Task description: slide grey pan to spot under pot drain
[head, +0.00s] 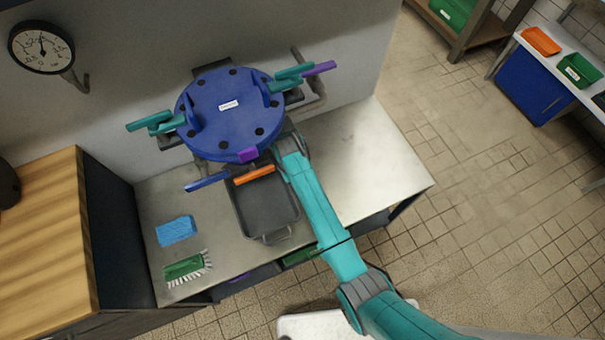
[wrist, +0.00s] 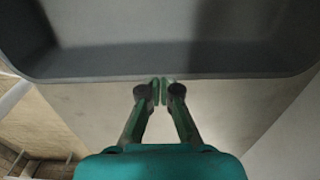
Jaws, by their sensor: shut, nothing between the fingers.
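The grey pan (head: 265,212) lies on the steel bench, with its far end close to the front of the blue round pot (head: 222,110). A blue lever (head: 207,181) and an orange lever (head: 254,175) stick out at the pot's front, above the pan's far end. The drain opening and the spot under it are hidden. My gripper (wrist: 160,92) is shut and empty in the wrist view. The pan's edge (wrist: 150,66) fills the top there, just past the fingertips; I cannot tell if they touch it. In the head view my arm hides the fingers at the pan's right far side.
A blue sponge (head: 175,230) and a green brush (head: 186,267) lie left of the pan on the steel bench (head: 370,160). The bench's right part is clear. A wooden-topped cabinet (head: 45,240) borders it on the left. Teal handles (head: 155,122) stick out from the pot.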

